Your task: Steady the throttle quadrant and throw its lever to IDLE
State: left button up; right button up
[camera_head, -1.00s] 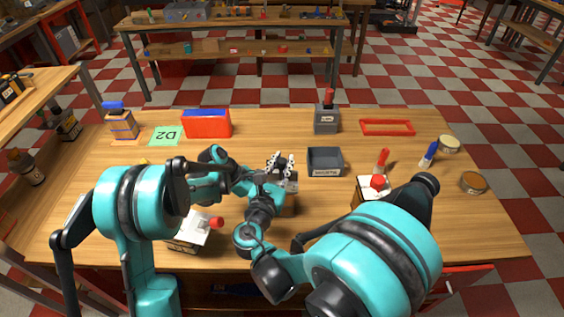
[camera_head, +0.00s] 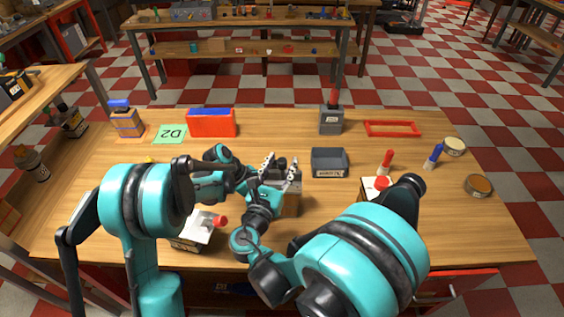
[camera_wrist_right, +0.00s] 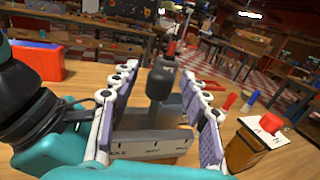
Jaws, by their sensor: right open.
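The throttle quadrant (camera_wrist_right: 150,146) is a grey unit with a pale marked plate; its lettering is too small to read. Its dark-knobbed lever (camera_wrist_right: 159,84) stands up between the fingers of my right gripper (camera_wrist_right: 160,112), which is open with a gap on each side of the knob.
A red-knobbed box (camera_head: 375,187) stands farther right, and a white-topped box (camera_head: 195,230) at front left. A red box (camera_head: 211,122) and a grey red-handled unit (camera_head: 331,121) stand behind. The table's back middle is clear.

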jog(key=v, duration=1.1)
jog(key=shift+s, duration=0.1)
